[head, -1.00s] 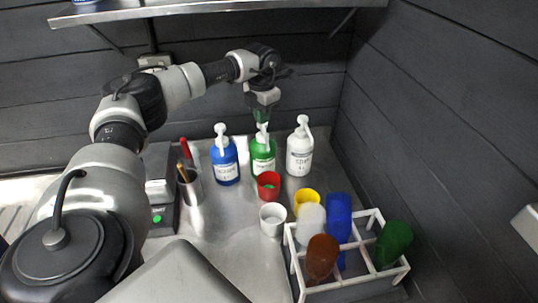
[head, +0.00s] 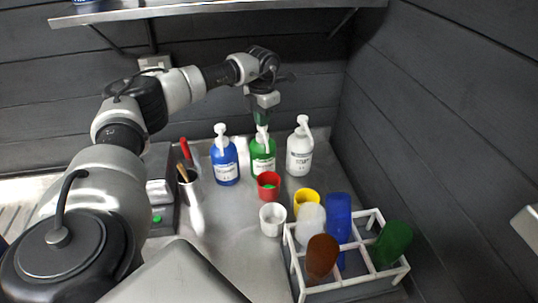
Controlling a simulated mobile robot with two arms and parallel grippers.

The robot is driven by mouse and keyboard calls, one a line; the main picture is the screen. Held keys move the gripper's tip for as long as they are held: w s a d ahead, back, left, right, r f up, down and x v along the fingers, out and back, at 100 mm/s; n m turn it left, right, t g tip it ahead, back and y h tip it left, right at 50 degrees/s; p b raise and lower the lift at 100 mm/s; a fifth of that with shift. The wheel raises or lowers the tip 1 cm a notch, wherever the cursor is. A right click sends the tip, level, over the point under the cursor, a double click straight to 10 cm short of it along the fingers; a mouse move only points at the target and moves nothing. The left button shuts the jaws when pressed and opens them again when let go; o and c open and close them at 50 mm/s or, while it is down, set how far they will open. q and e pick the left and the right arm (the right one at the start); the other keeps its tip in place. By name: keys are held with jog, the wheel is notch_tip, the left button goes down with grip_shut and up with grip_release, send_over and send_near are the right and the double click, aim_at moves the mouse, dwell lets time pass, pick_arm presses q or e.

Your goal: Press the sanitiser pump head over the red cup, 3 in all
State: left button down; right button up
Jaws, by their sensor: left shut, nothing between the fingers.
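The green pump bottle (head: 263,158) stands upright between a blue pump bottle (head: 225,164) and a white pump bottle (head: 300,152). Each has a white pump head. The red cup (head: 268,186) stands just in front of the green bottle, under its spout side, with something green inside it. My left gripper (head: 262,121) is shut and empty, pointing down at the green bottle's pump head (head: 262,137). Its tips are at the top of the head and seem to touch it. My right gripper is not in view.
A white cup (head: 272,219) and a yellow cup (head: 306,199) stand in front. A rack (head: 357,285) with several coloured tumblers is front right. A metal holder (head: 191,191) with tools stands left. A shelf (head: 220,10) hangs above.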

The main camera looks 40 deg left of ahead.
pick_arm(q)
jog(key=shift+r+p, duration=1.15)
jog(key=shift+r, duration=0.4)
jog(key=shift+r, duration=0.15)
jog(key=shift+r+p, duration=0.3)
jog(key=shift+p, duration=0.05)
jog(key=r+p, duration=0.4)
jog(key=r, duration=0.1)
jog(key=shift+s+a+r, duration=0.15)
jog(key=shift+s+a, duration=0.1)
jog(key=shift+s, duration=0.1)
